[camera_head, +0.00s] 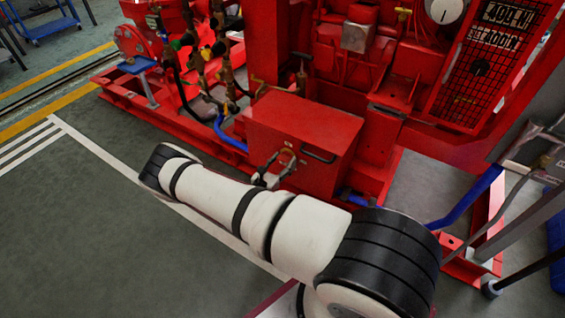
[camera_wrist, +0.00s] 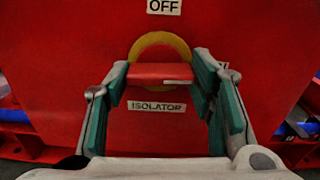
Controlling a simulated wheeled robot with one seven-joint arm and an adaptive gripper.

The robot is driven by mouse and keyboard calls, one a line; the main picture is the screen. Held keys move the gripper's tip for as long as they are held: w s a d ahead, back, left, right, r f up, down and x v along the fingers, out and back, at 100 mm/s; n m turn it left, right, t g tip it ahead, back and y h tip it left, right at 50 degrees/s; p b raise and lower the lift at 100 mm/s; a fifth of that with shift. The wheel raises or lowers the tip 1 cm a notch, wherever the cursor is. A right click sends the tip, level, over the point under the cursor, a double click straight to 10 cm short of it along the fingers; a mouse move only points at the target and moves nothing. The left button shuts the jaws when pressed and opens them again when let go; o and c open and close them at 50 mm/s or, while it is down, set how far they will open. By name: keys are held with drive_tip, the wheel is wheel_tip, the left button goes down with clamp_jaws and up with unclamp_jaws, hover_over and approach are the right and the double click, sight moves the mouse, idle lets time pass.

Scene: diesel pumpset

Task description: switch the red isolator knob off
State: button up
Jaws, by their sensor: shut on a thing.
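The red isolator knob (camera_wrist: 150,72) is a bar lying level across a yellow disc (camera_wrist: 160,42) on a red panel. A white mark on its lower right part runs toward the right. An "OFF" label (camera_wrist: 164,6) is above the disc and an "ISOLATOR" label (camera_wrist: 157,107) below the knob. My gripper (camera_wrist: 162,73) is shut on the knob, one finger at each end. In the head view my gripper (camera_head: 278,170) is at the front of the red box (camera_head: 305,120); the knob cannot be made out there.
A dark handle (camera_head: 319,154) sticks out from the box front, right of my gripper. A blue pipe (camera_head: 466,198) and grey frame stand at the right. The red pumpset base (camera_head: 185,125) runs behind. The floor (camera_head: 90,220) at left is clear.

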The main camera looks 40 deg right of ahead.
drive_tip(key=shift+n+b, duration=1.2)
drive_tip(key=shift+n, duration=7.1)
drive_tip(key=o, duration=1.2)
drive_tip(key=shift+c, duration=0.2)
drive_tip(key=v, duration=1.2)
